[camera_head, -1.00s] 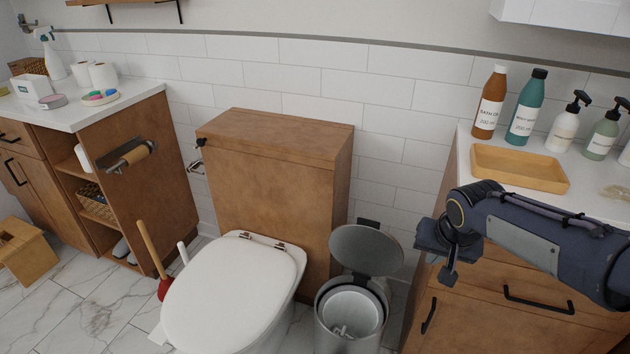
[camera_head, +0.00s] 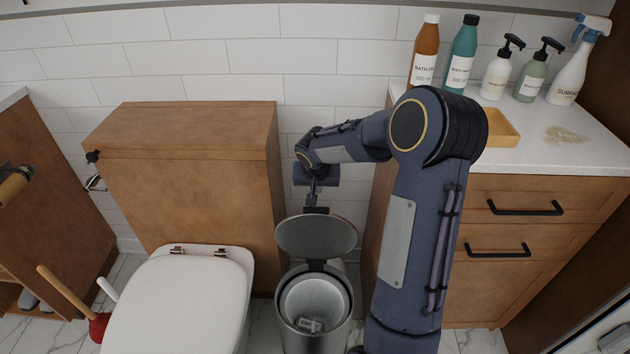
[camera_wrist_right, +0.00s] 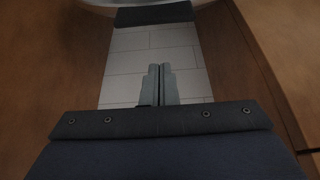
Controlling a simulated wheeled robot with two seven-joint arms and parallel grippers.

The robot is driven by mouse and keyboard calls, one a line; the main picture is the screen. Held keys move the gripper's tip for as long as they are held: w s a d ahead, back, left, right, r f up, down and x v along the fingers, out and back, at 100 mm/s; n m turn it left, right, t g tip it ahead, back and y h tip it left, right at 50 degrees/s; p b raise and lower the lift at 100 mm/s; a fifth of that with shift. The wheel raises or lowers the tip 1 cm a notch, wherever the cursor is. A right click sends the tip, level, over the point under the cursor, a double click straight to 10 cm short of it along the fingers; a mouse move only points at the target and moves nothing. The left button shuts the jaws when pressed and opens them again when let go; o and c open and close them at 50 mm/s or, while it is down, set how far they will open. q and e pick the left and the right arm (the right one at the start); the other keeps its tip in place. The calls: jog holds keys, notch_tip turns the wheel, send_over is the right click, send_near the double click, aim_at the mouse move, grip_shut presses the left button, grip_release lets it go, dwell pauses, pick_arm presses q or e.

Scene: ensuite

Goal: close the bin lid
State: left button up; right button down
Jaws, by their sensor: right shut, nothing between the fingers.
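The bin (camera_head: 315,305) is a round metal bin on the floor between the toilet and the vanity. Its grey lid (camera_head: 317,236) stands raised at the back, so the inside shows, with a small labelled item at the bottom. My right gripper (camera_head: 314,208) is shut and empty, pointing down just behind the top edge of the lid. I cannot tell whether it touches the lid. In the right wrist view the closed fingers (camera_wrist_right: 160,85) point towards the tiles, and a pale rounded rim and a dark block show at the top. My left gripper is not in view.
The toilet (camera_head: 185,300) with a wooden cistern box (camera_head: 190,160) stands left of the bin. The wooden vanity (camera_head: 510,240) stands right, with bottles and a wooden tray (camera_head: 502,130) on top. A red plunger (camera_head: 98,326) is at the far left. The tiled wall is close behind.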

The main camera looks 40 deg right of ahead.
jog(key=shift+s+a+f, duration=0.75)
jog(key=shift+s+a, duration=0.05)
jog(key=shift+s, duration=0.1)
jog(key=shift+s+a+b, duration=0.3)
jog(key=shift+s+a, duration=0.05)
jog(key=shift+s, duration=0.1)
jog(key=shift+f, duration=0.1)
